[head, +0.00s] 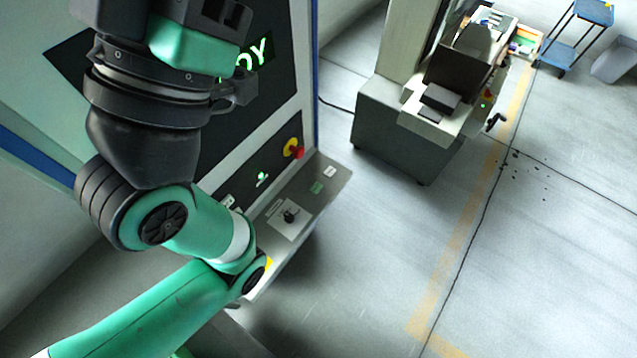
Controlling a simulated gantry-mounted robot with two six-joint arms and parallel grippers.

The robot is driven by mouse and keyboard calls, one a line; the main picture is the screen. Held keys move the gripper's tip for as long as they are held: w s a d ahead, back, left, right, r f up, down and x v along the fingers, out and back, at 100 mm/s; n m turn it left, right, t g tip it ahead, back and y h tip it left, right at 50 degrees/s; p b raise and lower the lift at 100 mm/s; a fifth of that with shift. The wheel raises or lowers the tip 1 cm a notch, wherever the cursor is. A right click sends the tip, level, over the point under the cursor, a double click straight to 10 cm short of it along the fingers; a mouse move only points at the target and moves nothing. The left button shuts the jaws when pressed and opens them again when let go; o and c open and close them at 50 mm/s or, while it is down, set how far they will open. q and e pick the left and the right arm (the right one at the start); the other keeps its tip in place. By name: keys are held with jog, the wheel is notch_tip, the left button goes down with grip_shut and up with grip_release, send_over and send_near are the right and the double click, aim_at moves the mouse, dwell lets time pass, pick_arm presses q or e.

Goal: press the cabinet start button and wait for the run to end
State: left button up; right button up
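The cabinet (306,60) stands at the left with a dark front panel. Its display (262,52) shows green letters ending in "OY"; my arm hides the rest. Below it are a small lit green mark (262,179) and a red emergency-stop knob (299,153) on yellow. A sloped grey ledge (325,205) carries a black knob on a pale plate (289,217), a green label (316,188) and a white label. I cannot tell which control is the start button. My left arm covers the panel's left part; its fingertips do not show. My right gripper is out of view.
A grey machine (385,130) with a black-topped front (465,60) stands on the floor to the right. A blue cart (575,40) and a grey bin (615,60) are at the far right. Open floor with a worn yellow line (455,260) lies between.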

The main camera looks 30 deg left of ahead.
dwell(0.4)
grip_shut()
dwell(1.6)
